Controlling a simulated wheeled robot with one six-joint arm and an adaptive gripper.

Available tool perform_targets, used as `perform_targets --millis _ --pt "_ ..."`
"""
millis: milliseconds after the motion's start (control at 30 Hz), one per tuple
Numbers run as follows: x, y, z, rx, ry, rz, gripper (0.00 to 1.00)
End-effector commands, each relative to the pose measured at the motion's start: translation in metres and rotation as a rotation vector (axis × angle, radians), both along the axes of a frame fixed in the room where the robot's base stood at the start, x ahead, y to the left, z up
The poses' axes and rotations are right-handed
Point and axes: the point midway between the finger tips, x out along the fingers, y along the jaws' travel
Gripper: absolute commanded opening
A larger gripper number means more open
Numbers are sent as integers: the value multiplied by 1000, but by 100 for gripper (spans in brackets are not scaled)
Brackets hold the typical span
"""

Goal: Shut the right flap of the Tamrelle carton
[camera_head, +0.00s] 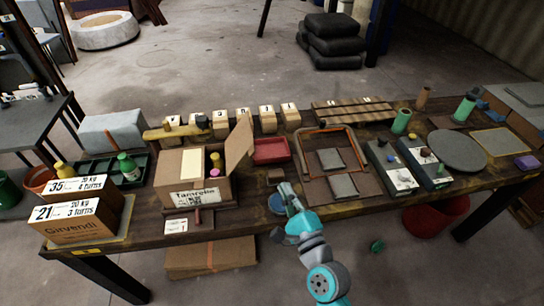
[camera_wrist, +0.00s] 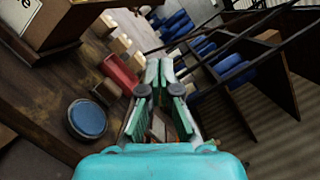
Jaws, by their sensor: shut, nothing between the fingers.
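The Tamrelle carton (camera_head: 190,196) is an open brown box on the left half of the bench, its name printed on the front. Its right flap (camera_head: 239,145) stands up and leans outward to the right. In the wrist view my gripper (camera_wrist: 160,85) is shut and empty, with a corner of the carton (camera_wrist: 45,18) at the upper left; the flap is not clear there.
A red tray (camera_head: 271,151) lies just right of the flap, and it shows in the wrist view (camera_wrist: 121,74). A blue-topped round dish (camera_wrist: 88,119) sits near my gripper. Numbered blocks (camera_head: 221,122) line the back. Girvendi boxes (camera_head: 78,222) stand left of the carton.

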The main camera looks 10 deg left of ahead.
Motion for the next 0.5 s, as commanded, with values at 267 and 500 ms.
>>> perform_targets --millis 267,500 --pt "38 20 7 -2 -3 -1 0" --pt "74 39 13 -3 -3 -1 0"
